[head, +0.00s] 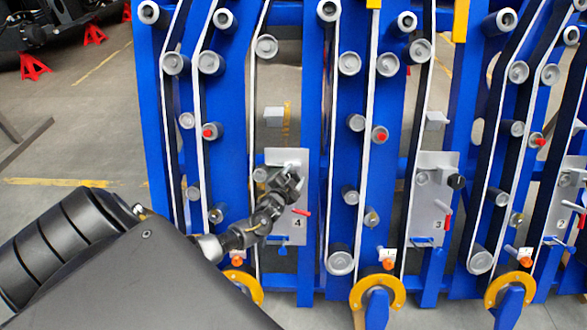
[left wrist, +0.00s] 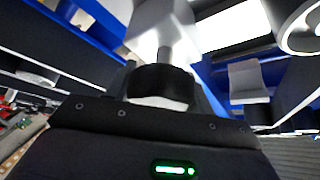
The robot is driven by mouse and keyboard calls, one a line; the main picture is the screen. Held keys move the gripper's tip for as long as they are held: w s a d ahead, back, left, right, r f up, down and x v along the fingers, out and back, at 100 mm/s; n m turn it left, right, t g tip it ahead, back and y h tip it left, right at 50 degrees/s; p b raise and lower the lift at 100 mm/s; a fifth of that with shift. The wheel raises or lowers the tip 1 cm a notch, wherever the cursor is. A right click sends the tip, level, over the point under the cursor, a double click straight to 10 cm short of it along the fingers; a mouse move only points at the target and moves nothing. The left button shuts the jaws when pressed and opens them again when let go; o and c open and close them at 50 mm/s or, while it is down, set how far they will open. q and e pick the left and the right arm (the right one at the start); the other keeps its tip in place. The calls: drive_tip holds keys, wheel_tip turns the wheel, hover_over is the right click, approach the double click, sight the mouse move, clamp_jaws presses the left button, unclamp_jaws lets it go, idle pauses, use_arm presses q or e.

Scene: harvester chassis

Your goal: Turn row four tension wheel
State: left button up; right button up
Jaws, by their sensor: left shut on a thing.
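The row four plate (head: 283,228) is a grey panel marked 4 on the blue frame, in the middle of the head view. My left gripper (head: 293,180) reaches it from the lower left. It is shut on the row four tension wheel, a black knob (left wrist: 160,82) that shows between the fingers in the left wrist view. In the head view the gripper hides this wheel. The same kind of black knob (head: 456,182) stands out on the plate marked 3. My right gripper is not in view.
A red lever (head: 301,212) sticks out just below the gripper on plate four. Rollers and white-edged belts run up the blue frame on both sides. A yellow ring (head: 243,286) sits low by row four. Floor at the far left is mostly clear, with red stands (head: 34,68) behind.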

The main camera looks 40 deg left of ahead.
use_arm(q)
drive_tip(key=o, duration=1)
drive_tip(key=v, duration=1.1)
drive_tip(key=shift+w, duration=0.1)
